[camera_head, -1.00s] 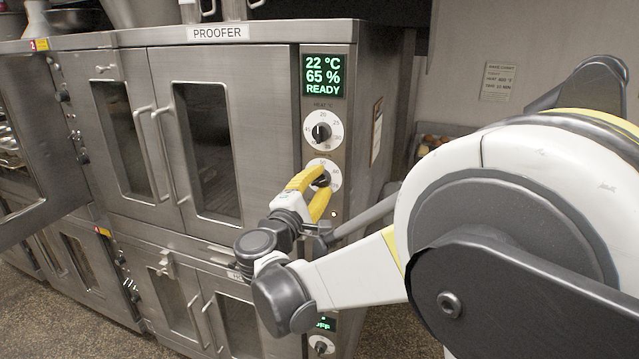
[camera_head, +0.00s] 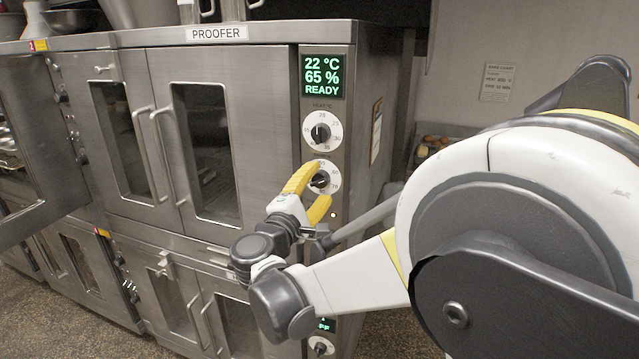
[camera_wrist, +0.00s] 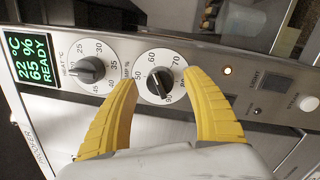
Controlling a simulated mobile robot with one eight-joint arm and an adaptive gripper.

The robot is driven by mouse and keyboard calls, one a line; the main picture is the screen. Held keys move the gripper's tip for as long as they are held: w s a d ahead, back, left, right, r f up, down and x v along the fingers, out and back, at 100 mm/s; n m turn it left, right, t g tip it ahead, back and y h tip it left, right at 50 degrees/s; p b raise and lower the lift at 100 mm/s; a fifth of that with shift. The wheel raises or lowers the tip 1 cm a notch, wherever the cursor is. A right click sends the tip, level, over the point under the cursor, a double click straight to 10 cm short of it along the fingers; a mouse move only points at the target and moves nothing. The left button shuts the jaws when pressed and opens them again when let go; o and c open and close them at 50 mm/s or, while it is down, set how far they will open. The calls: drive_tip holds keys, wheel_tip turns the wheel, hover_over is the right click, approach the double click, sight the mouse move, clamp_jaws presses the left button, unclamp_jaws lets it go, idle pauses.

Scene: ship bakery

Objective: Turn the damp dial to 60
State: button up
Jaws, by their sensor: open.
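The damp dial (camera_head: 322,176) is a white round dial with a black knob, below the heat dial on the proofer's control strip. The wrist view shows the damp dial (camera_wrist: 160,81) with 50, 60 and 70 printed around it. I cannot tell exactly where its knob points. The proofer's display (camera_head: 323,76) reads 22 °C, 65 % and READY. My gripper (camera_head: 316,184) has yellow fingers and is open. In the wrist view, its fingertips (camera_wrist: 159,80) stand on either side of the damp knob, apart from it as far as I can see.
The heat dial (camera_head: 321,132) sits just above the damp dial, and in the wrist view it (camera_wrist: 88,69) lies left of one finger. A small lamp and a light switch (camera_wrist: 272,83) are on the strip's other side. Proofer door handles (camera_head: 165,150) stick out to the left.

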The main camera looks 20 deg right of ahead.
drive_tip(key=v, duration=1.1)
drive_tip(key=shift+s, duration=0.1)
